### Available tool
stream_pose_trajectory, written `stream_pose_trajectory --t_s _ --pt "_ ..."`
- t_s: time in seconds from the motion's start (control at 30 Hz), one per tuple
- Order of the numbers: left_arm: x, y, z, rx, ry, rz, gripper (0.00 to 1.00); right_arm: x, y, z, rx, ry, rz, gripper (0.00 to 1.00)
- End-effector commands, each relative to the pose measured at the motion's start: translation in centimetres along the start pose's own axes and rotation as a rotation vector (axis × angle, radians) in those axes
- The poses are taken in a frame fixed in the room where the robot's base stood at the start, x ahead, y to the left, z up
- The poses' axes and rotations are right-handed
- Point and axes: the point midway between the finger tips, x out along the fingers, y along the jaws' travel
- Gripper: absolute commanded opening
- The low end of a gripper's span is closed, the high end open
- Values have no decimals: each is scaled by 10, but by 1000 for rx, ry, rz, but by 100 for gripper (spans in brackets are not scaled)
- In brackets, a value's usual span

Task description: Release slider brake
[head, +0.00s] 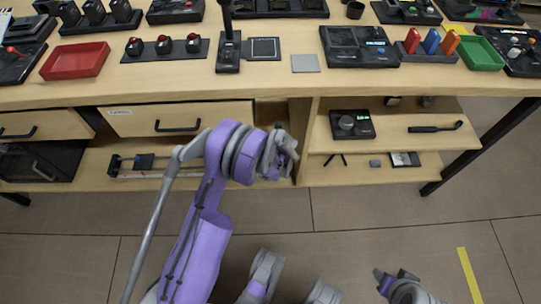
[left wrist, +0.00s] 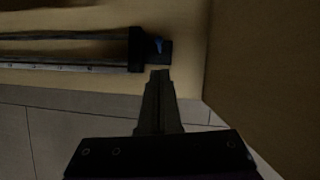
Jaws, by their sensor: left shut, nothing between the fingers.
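The slider, a long rail with a scale along its edge, lies on the lower shelf. In the head view its left part (head: 140,174) shows, and my left arm hides the rest. In the left wrist view the rail (left wrist: 70,68) runs in from the left to a black end block (left wrist: 136,50). A small blue lever (left wrist: 158,46) sits at that block. My left gripper (left wrist: 159,72) is shut and empty, its tips just below the block; I cannot tell whether they touch it. In the head view it (head: 282,152) is partly hidden by its wrist. My right gripper (head: 393,276) is low at the bottom, its opening unclear.
The bench top (head: 290,88) with several devices overhangs the shelf. A drawer (head: 180,119) is above the slider. An upright panel (head: 304,140) stands right of it, also close on the right in the left wrist view (left wrist: 265,80). The floor in front is open.

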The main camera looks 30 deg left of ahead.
Motion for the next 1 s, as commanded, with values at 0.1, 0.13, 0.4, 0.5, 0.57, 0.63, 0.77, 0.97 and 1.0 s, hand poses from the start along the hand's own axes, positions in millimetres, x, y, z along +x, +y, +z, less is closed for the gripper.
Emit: stream_pose_trajectory --t_s 0.1,0.13,0.4,0.5,0.57,0.63,0.77,0.97,1.0 --pt "-19 0 4 0 0 0 0 -6 0 -1 0 2 0 50" --pt "-22 0 5 0 0 0 0 -6 0 -1 0 2 0 50" --pt "-30 0 6 0 0 1 0 -8 0 -2 0 2 0 50" --pt "-30 0 6 0 0 1 0 -8 0 -2 0 2 0 50" --pt "-29 0 6 0 0 1 0 -8 0 -2 0 2 0 50" --pt "-29 0 6 0 0 1 0 -8 0 -2 0 2 0 50" --pt "-29 0 6 0 0 1 0 -8 0 -2 0 2 0 50" --pt "-29 0 6 0 0 1 0 -8 0 -2 0 2 0 50" --pt "-29 0 6 0 0 1 0 -8 0 -2 0 2 0 50"
